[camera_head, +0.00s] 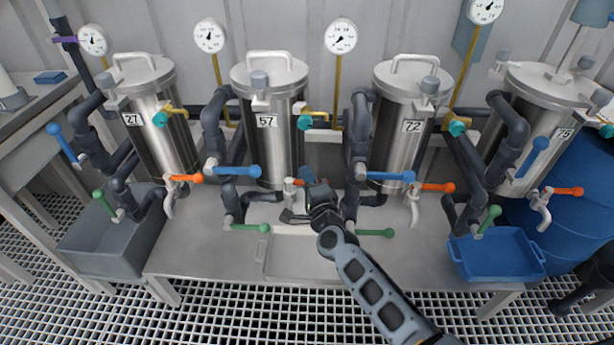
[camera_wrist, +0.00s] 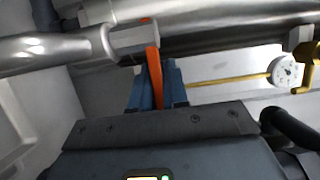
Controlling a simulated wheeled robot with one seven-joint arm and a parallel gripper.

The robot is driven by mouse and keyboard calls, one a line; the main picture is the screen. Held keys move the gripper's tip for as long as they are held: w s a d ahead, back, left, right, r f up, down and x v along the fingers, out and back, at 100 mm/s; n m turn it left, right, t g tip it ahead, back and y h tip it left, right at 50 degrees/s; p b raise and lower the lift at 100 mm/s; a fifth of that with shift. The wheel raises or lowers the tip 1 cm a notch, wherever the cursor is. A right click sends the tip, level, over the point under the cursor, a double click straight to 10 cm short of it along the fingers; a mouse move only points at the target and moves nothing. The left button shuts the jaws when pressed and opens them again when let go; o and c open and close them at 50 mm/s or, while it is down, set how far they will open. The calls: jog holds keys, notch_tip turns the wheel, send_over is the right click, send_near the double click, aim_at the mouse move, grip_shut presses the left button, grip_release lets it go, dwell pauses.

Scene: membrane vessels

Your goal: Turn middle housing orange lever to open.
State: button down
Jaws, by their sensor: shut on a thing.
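The steel housing labelled 57 (camera_head: 270,135) stands upright among the row of housings in the head view. Its small outlet valve has an orange lever (camera_wrist: 154,72), seen between my fingers in the wrist view. In the head view only a small bit of that lever (camera_head: 298,182) shows beside my gripper (camera_head: 306,180). My gripper, with blue fingers in the wrist view (camera_wrist: 157,88), is shut on the orange lever. The lever's far end is hidden by the gripper body. The valve body (camera_wrist: 132,36) shows just above the fingers.
Housings 27 (camera_head: 158,130), 72 (camera_head: 400,135) and 75 (camera_head: 525,140) stand alongside, with orange levers (camera_head: 186,178) pointing right. Blue levers (camera_head: 238,171) and green levers (camera_head: 250,227) stick out close to my arm. A pale tray (camera_head: 285,275) lies below on the bench.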

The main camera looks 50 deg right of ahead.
jog(key=h+p, duration=0.1)
jog(key=m+g+h+p, duration=0.1)
jog(key=p, duration=0.1)
jog(key=m+g+p, duration=0.1)
jog(key=p, duration=0.1)
jog(key=shift+s+a+r+h, duration=0.25)
jog(key=shift+s+a+h, duration=0.05)
jog(key=shift+a+h, duration=0.1)
jog(key=shift+s+a+f+m+g+h+p, duration=0.1)
jog(key=shift+m+g+h+p, duration=0.3)
jog(key=shift+m+g+h, duration=0.05)
jog(key=shift+s+a+f+m+g+h+p, duration=0.1)
jog(key=shift+m+g+h+p, duration=0.25)
jog(key=shift+m+g+h, duration=0.1)
jog(key=shift+s+a+f+m+g+h, duration=0.1)
jog(key=shift+s+a+m+g+h, duration=0.05)
jog(key=shift+m+g+h, duration=0.4)
jog(key=shift+s+a+m+g+h, duration=0.15)
jog(key=shift+m+g+h, duration=0.15)
jog(key=shift+g, duration=0.35)
jog(key=c, duration=1.2)
grip_release()
jog(key=shift+v, duration=3.9)
